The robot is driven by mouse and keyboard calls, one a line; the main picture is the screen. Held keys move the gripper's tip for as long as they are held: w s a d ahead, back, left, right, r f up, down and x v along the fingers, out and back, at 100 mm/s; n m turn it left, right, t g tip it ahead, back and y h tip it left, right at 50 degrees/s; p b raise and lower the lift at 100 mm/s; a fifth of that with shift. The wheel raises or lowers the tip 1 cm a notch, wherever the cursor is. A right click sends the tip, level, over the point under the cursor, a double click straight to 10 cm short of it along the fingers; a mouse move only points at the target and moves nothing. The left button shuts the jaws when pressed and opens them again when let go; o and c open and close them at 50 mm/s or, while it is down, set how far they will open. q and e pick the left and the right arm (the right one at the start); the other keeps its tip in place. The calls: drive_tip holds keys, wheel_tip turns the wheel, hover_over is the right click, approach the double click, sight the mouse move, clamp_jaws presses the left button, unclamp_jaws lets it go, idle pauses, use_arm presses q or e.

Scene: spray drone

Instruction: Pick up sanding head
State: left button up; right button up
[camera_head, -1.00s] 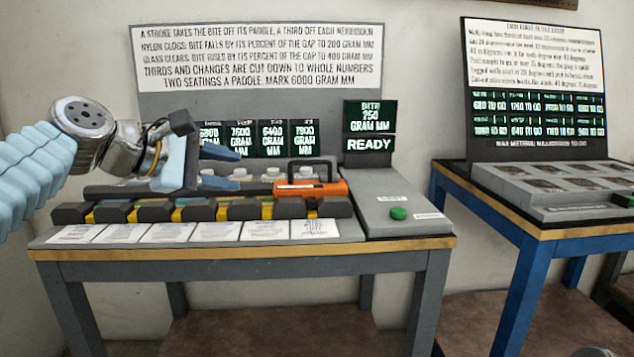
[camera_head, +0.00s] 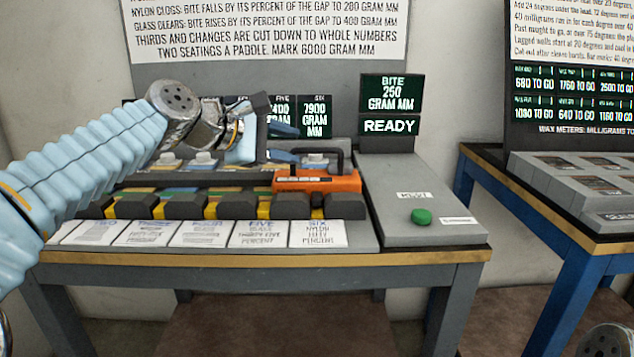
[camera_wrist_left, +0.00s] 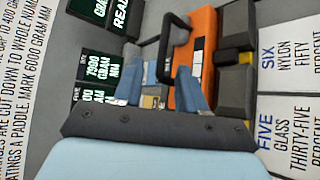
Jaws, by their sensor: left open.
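The sanding head looks to be the orange block with a black loop handle (camera_head: 318,181), lying on the right end of the rack on the grey table. It also shows in the left wrist view (camera_wrist_left: 202,48), handle toward the upper middle. My left gripper (camera_head: 284,143) is open and empty, just above and left of the orange block. In the left wrist view its two blue fingers (camera_wrist_left: 160,88) stand apart, the right one overlapping the orange body; contact cannot be told.
Dark blocks with yellow gaps (camera_head: 236,206) line the rack, with white label cards (camera_head: 318,234) in front. A grey box with a green button (camera_head: 421,216) stands to the right. A sign panel (camera_head: 265,30) rises behind. A blue-legged table (camera_head: 560,225) stands further right.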

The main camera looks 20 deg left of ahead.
sight(305, 149)
use_arm(q)
drive_tip(key=p+x, duration=0.1)
drive_tip(key=x, duration=0.4)
drive_tip(key=shift+d+f, duration=0.1)
drive_tip(key=shift+d, duration=0.2)
drive_tip(key=shift+c, duration=0.2)
clamp_jaws()
idle(0.9)
